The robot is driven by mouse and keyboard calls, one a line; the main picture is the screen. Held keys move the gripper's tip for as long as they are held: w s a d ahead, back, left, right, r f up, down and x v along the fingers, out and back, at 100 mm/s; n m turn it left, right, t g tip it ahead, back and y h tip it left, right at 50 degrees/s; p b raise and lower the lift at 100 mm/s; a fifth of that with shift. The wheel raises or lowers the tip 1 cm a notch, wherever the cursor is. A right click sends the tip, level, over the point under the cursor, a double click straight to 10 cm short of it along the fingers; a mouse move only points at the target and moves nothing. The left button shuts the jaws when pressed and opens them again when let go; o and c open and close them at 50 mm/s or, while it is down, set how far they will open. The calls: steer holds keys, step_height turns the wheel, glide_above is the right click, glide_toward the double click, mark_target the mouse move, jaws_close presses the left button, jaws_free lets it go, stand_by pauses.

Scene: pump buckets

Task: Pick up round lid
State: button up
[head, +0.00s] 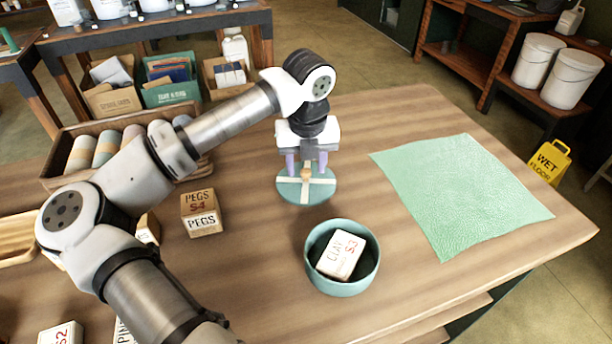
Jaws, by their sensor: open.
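The round lid (290,193) is a teal disc with a pale cross and a small tan knob (305,174). It lies flat on the wooden table near the middle of the head view. My gripper (306,166) points down right above the lid. Its two purple fingers are apart, one on each side of the knob. I cannot tell whether either finger touches the knob or the lid.
A teal bowl (325,281) holding a block marked CLAY S3 (342,254) stands in front of the lid. A PEGS box (201,213) is to the left. A green mat (460,195) lies at right. A wooden tray of rolls (58,184) is behind my arm.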

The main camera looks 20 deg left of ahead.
steer(key=shift+f, duration=0.45)
steer(key=shift+c, duration=0.2)
jaws_close()
steer(key=shift+r, duration=0.15)
